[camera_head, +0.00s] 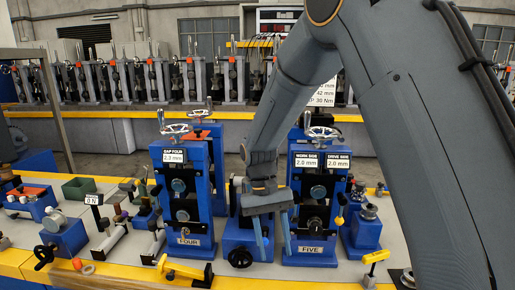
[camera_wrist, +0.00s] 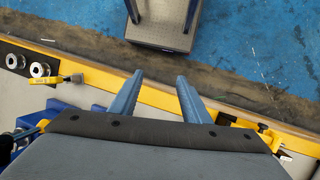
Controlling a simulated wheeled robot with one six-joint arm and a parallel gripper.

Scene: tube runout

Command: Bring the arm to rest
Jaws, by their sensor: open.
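My gripper (camera_head: 274,240) hangs from my arm in the head view, in front of the blue machine stands. It points downward, and its two blue fingers are apart with nothing between them. In the wrist view my gripper (camera_wrist: 163,88) also shows open and empty, with its fingers over the yellow bench edge and the dark strip beyond it. My arm's large grey links fill the right half of the head view and hide part of the stand marked FIVE.
The blue stand marked FOUR (camera_head: 190,205) is left of my gripper, and the stand marked FIVE (camera_head: 311,248) is right of it. A yellow-handled tool (camera_head: 184,271) lies at the bench front. Blue floor (camera_wrist: 60,25) shows beyond the yellow edge (camera_wrist: 93,73).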

